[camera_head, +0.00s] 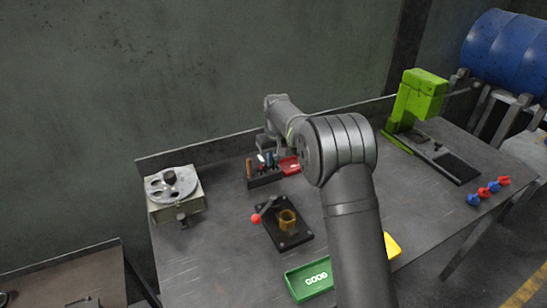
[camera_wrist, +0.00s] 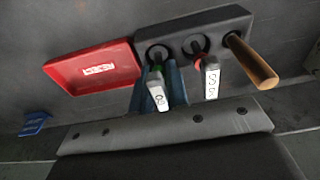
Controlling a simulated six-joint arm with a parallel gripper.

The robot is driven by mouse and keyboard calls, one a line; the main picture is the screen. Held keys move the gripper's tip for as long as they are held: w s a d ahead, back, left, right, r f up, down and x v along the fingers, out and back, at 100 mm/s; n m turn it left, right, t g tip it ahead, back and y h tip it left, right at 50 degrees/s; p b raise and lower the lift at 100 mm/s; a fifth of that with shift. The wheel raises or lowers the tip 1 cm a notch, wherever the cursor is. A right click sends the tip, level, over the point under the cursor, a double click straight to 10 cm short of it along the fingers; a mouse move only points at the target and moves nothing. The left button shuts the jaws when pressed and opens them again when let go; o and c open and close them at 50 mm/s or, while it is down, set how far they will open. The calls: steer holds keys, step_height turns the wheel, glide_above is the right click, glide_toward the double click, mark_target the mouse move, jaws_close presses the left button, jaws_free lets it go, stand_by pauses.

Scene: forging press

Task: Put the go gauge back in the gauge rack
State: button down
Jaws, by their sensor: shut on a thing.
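The go gauge, with a green part and a white tag (camera_wrist: 157,98), is between the blue fingers of my gripper (camera_wrist: 172,88) in the wrist view. My gripper is shut on it. The gauge's far end lines up with the left round socket of the dark gauge rack (camera_wrist: 185,30); I cannot tell how deep it sits. A red gauge with a white tag (camera_wrist: 211,80) stands in the middle socket. In the head view my gripper (camera_head: 268,151) is at the rack (camera_head: 265,181), small and partly hidden by my arm.
A wooden handle (camera_wrist: 252,62) stands at the rack's right end. A red tray (camera_wrist: 95,68) lies left of the rack. In the head view, a lever fixture (camera_head: 287,238), a green "GOOD" tray (camera_head: 309,281), a dial device (camera_head: 174,190) and a green press (camera_head: 416,98) stand around the table.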

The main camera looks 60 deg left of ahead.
stand_by(0.3)
steer(key=c, duration=1.3)
jaws_free()
steer(key=shift+d+r, duration=0.25)
steer(key=shift+r, duration=1.5)
steer(key=shift+d+r, duration=0.2)
steer(key=shift+r, duration=1.5)
steer(key=shift+r, duration=0.1)
steer(key=shift+r, duration=1.4)
